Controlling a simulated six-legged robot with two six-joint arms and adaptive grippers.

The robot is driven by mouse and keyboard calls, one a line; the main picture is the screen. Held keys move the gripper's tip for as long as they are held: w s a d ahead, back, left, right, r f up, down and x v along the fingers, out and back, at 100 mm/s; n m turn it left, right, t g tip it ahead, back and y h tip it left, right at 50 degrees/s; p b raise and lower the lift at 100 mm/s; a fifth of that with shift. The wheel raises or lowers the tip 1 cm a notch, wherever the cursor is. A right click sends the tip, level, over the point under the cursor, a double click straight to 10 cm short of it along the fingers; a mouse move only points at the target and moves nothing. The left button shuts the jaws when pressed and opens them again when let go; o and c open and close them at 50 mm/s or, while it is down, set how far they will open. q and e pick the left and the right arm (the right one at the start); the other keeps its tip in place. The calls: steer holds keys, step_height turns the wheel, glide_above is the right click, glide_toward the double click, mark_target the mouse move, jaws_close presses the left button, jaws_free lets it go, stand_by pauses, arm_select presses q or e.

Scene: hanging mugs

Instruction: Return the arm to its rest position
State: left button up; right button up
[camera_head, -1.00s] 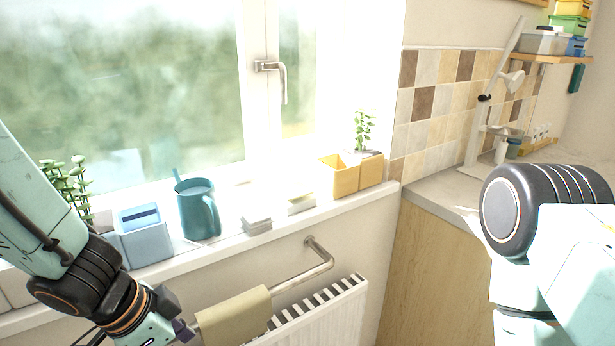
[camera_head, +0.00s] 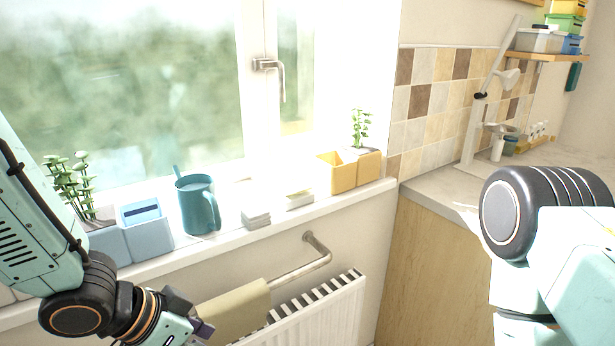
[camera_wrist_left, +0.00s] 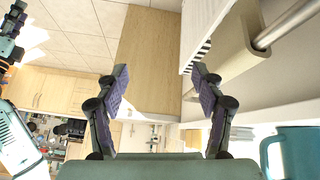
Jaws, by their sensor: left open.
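My left gripper (camera_head: 203,328) is at the bottom of the head view, low in front of the window sill and beside the hanging towel. In the left wrist view its two fingers (camera_wrist_left: 163,80) stand wide apart with nothing between them. A teal mug (camera_head: 198,205) stands upright on the sill, up and behind the gripper and apart from it. The teal mug also shows at the lower right of the left wrist view (camera_wrist_left: 300,152). My right arm shows at the right of the head view, but its gripper is out of sight there.
A beige towel (camera_head: 232,312) hangs on a metal rail (camera_head: 300,270) above a white radiator (camera_head: 325,315). The sill holds blue boxes (camera_head: 147,240), a plant (camera_head: 72,185), small stacks (camera_head: 256,217) and yellow pots (camera_head: 342,174). A counter (camera_head: 445,190) stands at the right.

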arm_select(q)
steer(key=s+a+f+n+y+b, duration=0.1)
steer(key=s+a+f+n+y, duration=0.2)
steer(key=f, duration=0.4)
steer(key=s+a+f+n, duration=0.2)
steer(key=s+f+n, duration=0.15)
steer(key=f, duration=0.35)
steer(key=s+a+f+n+g+y, duration=0.1)
steer(key=s+f+g, duration=0.1)
steer(key=s+f, duration=0.3)
steer(key=s+a+f+n+g+y+b, duration=0.1)
steer(key=s+f, duration=0.4)
steer(key=s, duration=0.6)
steer(key=shift+a+n+g+y+b, duration=0.35)
steer(key=shift+a+g, duration=0.15)
steer(key=shift+a, duration=0.15)
steer(key=shift+w, duration=0.1)
